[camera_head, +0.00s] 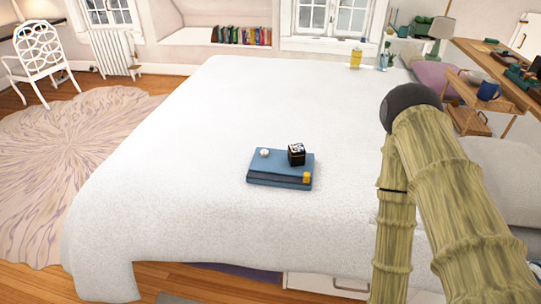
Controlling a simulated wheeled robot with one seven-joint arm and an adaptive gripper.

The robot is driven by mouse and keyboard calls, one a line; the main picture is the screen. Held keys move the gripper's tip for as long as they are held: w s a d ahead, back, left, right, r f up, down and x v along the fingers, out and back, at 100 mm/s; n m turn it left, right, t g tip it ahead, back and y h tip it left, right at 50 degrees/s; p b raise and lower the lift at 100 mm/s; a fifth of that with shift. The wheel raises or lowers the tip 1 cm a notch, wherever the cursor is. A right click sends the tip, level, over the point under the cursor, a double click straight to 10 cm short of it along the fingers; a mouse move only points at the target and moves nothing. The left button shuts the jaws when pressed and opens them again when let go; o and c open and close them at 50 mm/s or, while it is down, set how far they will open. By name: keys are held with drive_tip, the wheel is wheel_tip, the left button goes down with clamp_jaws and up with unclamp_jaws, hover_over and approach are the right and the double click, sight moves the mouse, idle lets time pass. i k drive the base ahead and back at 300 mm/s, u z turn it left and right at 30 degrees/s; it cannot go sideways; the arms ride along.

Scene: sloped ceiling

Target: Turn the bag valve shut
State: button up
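No thing that I can surely name as a bag valve shows in the camera_head view. A flat blue block (272,179), like a stacked book or folded bag, lies on the white bed. On its top are a small white round piece (265,153) at the back left and a black cube (296,155) with pale marks at the right. A small yellow piece (307,177) is at its front right corner. Which of these, if any, is the valve is too small to tell. My arm shows at the right with its dark elbow up; my gripper is out of view.
The white bed (190,150) fills the middle and is mostly bare. A wooden shelf (490,70) with small objects is at the right, near my arm. A white chair (40,58) and round rug (75,140) are at left.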

sight(264, 153)
drive_tip(key=k, duration=0.5)
drive_tip(key=z, duration=1.1)
drive_tip(key=i, duration=0.8)
drive_tip(key=u, duration=2)
